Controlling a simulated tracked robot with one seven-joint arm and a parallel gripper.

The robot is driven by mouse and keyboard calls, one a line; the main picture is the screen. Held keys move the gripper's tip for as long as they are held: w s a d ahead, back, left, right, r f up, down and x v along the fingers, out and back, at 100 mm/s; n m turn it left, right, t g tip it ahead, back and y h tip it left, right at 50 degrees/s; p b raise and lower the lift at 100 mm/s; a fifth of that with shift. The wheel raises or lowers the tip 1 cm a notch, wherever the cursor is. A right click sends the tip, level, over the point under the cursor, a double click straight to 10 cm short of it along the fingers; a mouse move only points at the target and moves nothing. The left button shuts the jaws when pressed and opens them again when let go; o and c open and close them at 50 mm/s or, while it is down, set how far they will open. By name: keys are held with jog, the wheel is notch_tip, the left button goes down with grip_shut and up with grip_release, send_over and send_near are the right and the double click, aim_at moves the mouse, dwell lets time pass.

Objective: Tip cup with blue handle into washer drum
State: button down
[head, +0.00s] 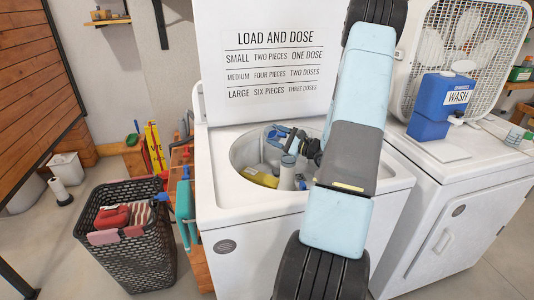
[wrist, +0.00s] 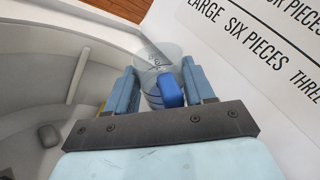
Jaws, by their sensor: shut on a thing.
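The clear cup (wrist: 160,57) with the blue handle (wrist: 170,91) shows in the wrist view between the two blue fingers of my gripper (wrist: 159,76). My gripper is shut on the cup at its handle. In the head view my gripper (head: 276,136) is over the open washer drum, near its back rim; the cup is hard to make out there. I cannot tell how far the cup is tilted or what is in it. The washer drum (head: 241,152) holds a yellow cloth (head: 262,178) and a pale centre post (head: 287,178).
The raised lid (head: 270,85) with a dosing chart stands behind the drum. A blue wash jug (head: 430,108) stands on the machine at right, before a white fan (head: 465,35). A dark basket (head: 130,255) with red clothes stands at left. My arm hides the washer's right side.

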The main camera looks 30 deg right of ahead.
jog(key=shift+s+a+r+n+y+p, duration=0.1)
jog(key=shift+r+n+y+p, duration=0.2)
jog(key=shift+n, duration=0.65)
jog(key=shift+w+r+n+y+p, duration=0.15)
jog(key=shift+n+p, duration=0.2)
jog(key=shift+n, duration=0.55)
jog(key=shift+s+a+r+n+y+p, duration=0.15)
jog(key=shift+r+n+y+p, duration=0.15)
jog(key=shift+n, duration=0.65)
dwell(0.5)
jog(key=shift+s+a+r+n+p, duration=0.1)
jog(key=shift+s+a+n+p, duration=0.3)
jog(key=shift+n, duration=0.7)
jog(key=shift+s+a+r+n+y, duration=0.1)
jog(key=shift+n+y, duration=0.15)
jog(key=shift+n, duration=0.3)
jog(key=shift+a+n+y, duration=0.1)
jog(key=shift+n+y, duration=0.1)
jog(key=shift+n, duration=0.35)
dwell(0.6)
jog(key=shift+d+m, duration=0.2)
jog(key=shift+m, duration=0.8)
jog(key=shift+w+d+f+m+h, duration=0.15)
jog(key=shift+w+d+m+h, duration=0.15)
jog(key=shift+m, duration=0.3)
jog(key=shift+w+d+f+m+h, duration=0.15)
jog(key=shift+w+d+m+h, duration=0.1)
jog(key=shift+m, duration=0.35)
